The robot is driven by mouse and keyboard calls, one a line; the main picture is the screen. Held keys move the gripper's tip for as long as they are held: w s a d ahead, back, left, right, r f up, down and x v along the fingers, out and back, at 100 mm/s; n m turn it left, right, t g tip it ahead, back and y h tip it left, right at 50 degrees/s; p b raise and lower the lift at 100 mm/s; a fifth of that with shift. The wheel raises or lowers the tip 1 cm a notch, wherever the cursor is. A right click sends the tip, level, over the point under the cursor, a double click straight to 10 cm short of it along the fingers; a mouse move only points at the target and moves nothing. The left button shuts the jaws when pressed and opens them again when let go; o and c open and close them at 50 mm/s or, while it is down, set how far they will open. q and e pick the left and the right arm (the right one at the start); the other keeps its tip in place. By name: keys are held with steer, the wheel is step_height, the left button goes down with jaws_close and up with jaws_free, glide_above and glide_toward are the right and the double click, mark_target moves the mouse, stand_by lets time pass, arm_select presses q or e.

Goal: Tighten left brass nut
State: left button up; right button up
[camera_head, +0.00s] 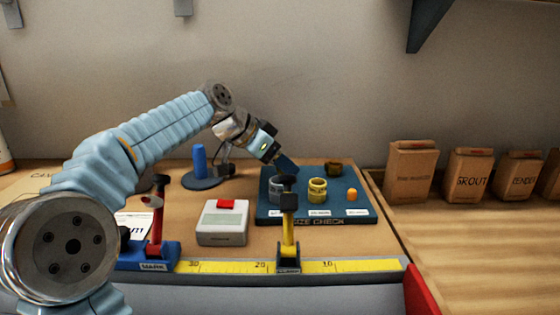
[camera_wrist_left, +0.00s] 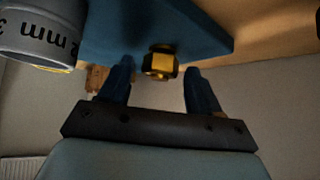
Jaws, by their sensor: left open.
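My left gripper (camera_head: 283,164) reaches down over the back left of a blue board (camera_head: 330,215) marked SIZE CHECK. In the left wrist view its two fingers (camera_wrist_left: 160,85) are apart, and a brass nut (camera_wrist_left: 160,63) shows between and beyond their tips. I cannot tell whether they touch it. In the head view that spot is hidden by the gripper. A dark brass piece (camera_head: 333,168) sits at the board's back, right of the gripper. My right gripper is out of view.
On the board are a grey ring (camera_head: 275,190), also large in the left wrist view (camera_wrist_left: 38,42), a yellow ring (camera_head: 318,190) and an orange cap (camera_head: 352,195). Clamps stand in front, one yellow (camera_head: 288,232), along a yellow tape (camera_head: 350,266). Paper bags (camera_head: 412,172) stand right.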

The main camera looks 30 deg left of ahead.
arm_select(q)
steer(key=v, duration=1.3)
steer(key=shift+s+a+r, duration=0.15)
steer(key=shift+s+r, duration=0.1)
